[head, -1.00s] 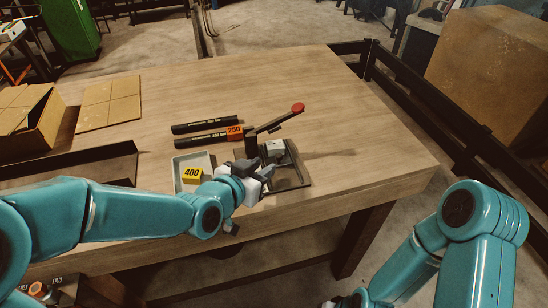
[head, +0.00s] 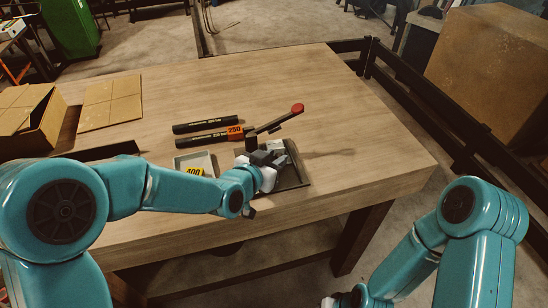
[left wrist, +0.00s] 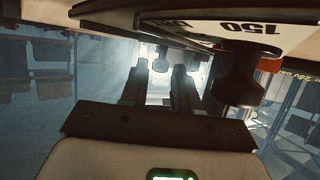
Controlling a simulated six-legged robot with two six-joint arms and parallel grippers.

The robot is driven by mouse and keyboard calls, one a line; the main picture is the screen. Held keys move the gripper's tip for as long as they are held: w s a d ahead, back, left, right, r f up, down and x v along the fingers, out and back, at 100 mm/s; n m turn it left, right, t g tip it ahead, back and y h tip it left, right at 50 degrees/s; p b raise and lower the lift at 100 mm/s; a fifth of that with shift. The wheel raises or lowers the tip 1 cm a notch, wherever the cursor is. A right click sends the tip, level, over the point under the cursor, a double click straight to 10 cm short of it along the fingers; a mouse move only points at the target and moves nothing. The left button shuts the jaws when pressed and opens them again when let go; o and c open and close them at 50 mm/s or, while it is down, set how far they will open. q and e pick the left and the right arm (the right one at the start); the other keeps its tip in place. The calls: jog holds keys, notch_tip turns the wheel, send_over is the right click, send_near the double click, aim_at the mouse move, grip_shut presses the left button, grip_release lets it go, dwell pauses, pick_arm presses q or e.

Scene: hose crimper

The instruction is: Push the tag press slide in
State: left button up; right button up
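The tag press is a dark frame (head: 298,176) on the table's front part, with a grey block (head: 276,146) and a raised lever ending in a red knob (head: 298,108). My left gripper (head: 272,158) is over the left side of the press and hides part of it, including any slide. In the left wrist view its two dark fingers (left wrist: 161,90) stand apart with a bright gap between them, and I see nothing clamped there. My right gripper (head: 345,301) is cut off at the bottom edge.
A grey tray (head: 203,160) with a yellow 400 tag (head: 194,171) lies left of the press. The table's right side is clear.

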pick_arm(q)
jog(key=shift+w+d+f, duration=0.1)
jog(key=shift+w, duration=0.05)
grip_shut()
jog(key=shift+w+b, duration=0.45)
jog(key=shift+b, duration=0.45)
jog(key=shift+a, duration=0.2)
jog(key=shift+w+r, duration=0.1)
jog(key=shift+r, duration=0.1)
